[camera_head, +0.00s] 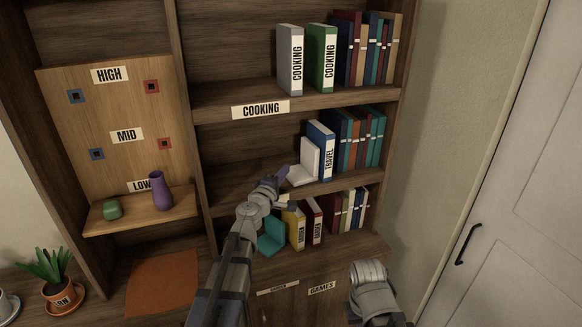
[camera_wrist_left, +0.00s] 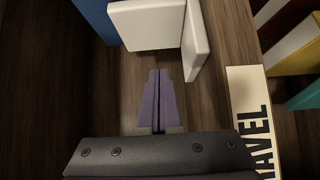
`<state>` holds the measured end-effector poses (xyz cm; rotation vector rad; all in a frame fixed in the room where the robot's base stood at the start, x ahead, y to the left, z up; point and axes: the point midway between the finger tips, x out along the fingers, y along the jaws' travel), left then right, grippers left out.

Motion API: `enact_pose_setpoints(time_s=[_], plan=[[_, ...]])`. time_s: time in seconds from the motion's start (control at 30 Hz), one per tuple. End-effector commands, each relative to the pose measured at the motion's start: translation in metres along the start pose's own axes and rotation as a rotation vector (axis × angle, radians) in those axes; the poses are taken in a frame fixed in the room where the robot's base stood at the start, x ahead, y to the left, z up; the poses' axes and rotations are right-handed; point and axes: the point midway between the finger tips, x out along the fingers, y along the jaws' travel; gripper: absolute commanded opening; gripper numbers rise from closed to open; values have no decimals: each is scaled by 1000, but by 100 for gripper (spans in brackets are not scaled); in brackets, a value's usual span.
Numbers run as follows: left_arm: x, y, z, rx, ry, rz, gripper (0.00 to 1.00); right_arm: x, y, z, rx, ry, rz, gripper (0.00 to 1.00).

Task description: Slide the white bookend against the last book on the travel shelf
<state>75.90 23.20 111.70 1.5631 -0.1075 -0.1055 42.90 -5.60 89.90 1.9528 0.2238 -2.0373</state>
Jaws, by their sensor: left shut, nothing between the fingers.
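The white bookend (camera_head: 309,158) stands on the middle shelf, just left of the blue book labelled TRAVEL (camera_head: 327,150). Whether they touch is unclear. In the left wrist view the bookend (camera_wrist_left: 148,25) shows as two white plates ahead of the fingers, with a blue book (camera_wrist_left: 94,14) at the upper left. My left gripper (camera_head: 283,172) is at the bookend's left side, purple fingers together and empty. In the left wrist view its fingertips (camera_wrist_left: 159,71) are close to the bookend; contact cannot be told. Of my right arm only a grey link shows.
Several books (camera_head: 360,140) continue right of the blue book. The shelf edge carries a TRAVEL label (camera_wrist_left: 250,110). Above are COOKING books (camera_head: 290,60). A purple vase (camera_head: 160,191) stands at left.

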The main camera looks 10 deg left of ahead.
Motion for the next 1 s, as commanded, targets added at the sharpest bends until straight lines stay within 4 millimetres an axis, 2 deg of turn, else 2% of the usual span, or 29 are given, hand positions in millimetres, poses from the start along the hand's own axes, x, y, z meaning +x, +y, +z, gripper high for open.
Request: enact_pose_setpoints(time_s=[0.03, 0.1, 0.3, 0.5, 0.77, 0.87, 0.97, 1.0], plan=[[-17, 0, 2, 0, -1, 0, 0, 0, 0, 0, 1, 0, 0, 0], [-30, 0, 2, 0, 0, 0, 0, 0, 0, 0, 1, 0, 0, 0], [-58, 0, 2, 0, -1, 0, 0, 0, 0, 0, 0, 0, 0, 0], [-68, 0, 1, 0, -1, 0, 0, 0, 0, 0, 1, 0, 0, 0], [-68, 0, 1, 2, -3, -1, 0, 0, 0, 0, 1, 0, 0, 0], [-67, -3, 17, 35, -46, -14, 0, 0, 0, 0, 1, 0, 0, 0], [-67, -14, 59, 135, -167, -55, 0, 0, 0, 0, 1, 0, 0, 0], [-69, -23, 82, 194, -237, -82, 0, 0, 0, 0, 1, 0, 0, 0]])
